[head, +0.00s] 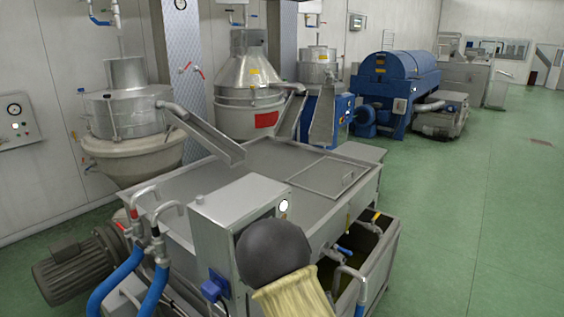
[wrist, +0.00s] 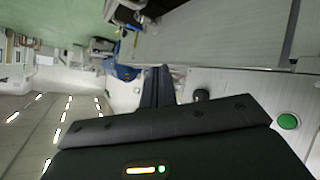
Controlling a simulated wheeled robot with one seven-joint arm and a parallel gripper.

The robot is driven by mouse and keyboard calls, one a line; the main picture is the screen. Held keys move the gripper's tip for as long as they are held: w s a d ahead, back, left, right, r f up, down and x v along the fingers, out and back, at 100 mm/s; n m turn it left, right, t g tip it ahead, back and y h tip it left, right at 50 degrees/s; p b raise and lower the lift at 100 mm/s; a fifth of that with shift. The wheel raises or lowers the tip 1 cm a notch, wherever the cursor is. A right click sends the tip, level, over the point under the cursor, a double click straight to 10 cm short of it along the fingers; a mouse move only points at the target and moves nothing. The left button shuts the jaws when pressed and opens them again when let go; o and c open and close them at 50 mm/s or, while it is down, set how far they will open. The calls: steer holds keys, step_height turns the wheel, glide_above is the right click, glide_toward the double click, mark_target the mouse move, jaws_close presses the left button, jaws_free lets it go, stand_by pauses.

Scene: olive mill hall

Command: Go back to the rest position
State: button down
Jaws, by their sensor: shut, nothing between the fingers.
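My gripper (wrist: 156,72) shows in the wrist view as two dark fingers side by side, pressed together with nothing between them. They reach up beyond a wide black gripper body that fills the bottom of the picture. The wrist view is turned over, with the green floor at the upper left and the ceiling at the lower left. My gripper is not visible in the head view. The fingers touch nothing that I can see. A green round button (wrist: 288,121) on a pale panel shows to the right of the fingers.
In the head view, a steel tank (head: 228,177) with a control box (head: 218,238) stands close in front. Blue hoses (head: 110,287) and a grey motor (head: 80,268) are at its left. A blue machine (head: 396,83) stands farther back. Open green floor (head: 480,200) lies to the right.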

steer(key=s+d+r+m+g, duration=0.1)
steer(key=s+d+r+g, duration=0.1)
steer(key=s, duration=0.5)
steer(key=s+d+r+m+g+y+b, duration=0.1)
steer(key=s+r+g, duration=0.3)
steer(key=s, duration=0.4)
steer(key=s+d+r+m+g+y, duration=0.1)
steer(key=s+d+r+g, duration=0.2)
steer(key=s, duration=0.4)
steer(key=shift+s+d, duration=0.2)
steer(key=shift+s, duration=0.1)
